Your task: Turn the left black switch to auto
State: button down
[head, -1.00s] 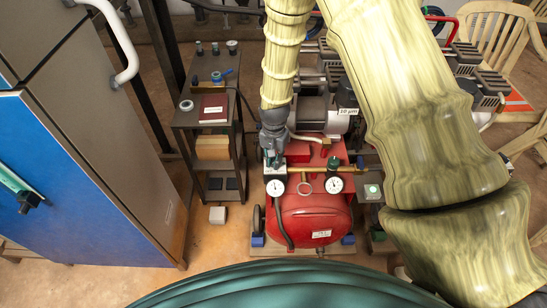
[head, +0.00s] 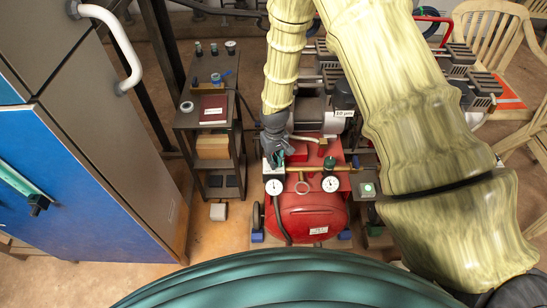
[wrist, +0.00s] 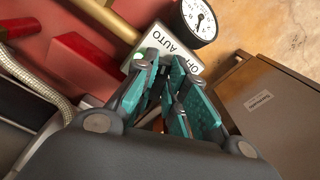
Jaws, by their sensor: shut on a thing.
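The white plate with the words OFF and AUTO (wrist: 178,42) shows just beyond my fingertips in the wrist view. My gripper (head: 276,158) reaches down to the left end of the brass pipe, above the left gauge. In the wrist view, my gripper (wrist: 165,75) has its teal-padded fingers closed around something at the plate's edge. The left black switch is hidden between and behind the fingers, so its pointing direction cannot be read. A second switch with a green top (head: 330,162) stands above the right gauge, apart from my gripper.
The left gauge (head: 274,187) and right gauge (head: 330,184) sit in front of the brass pipe (head: 307,169), above the red tank (head: 310,215). A shelf rack (head: 212,125) stands left of the tank, with a blue cabinet (head: 80,190) further left. Floor between them is partly clear.

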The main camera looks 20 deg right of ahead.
jog(key=shift+w+r+n, duration=0.1)
jog(key=shift+n, duration=0.4)
jog(key=c, duration=1.5)
grip_release()
jog(key=shift+o, duration=0.2)
notch_tip(320, 180, up, 12)
jog(key=shift+d, duration=0.1)
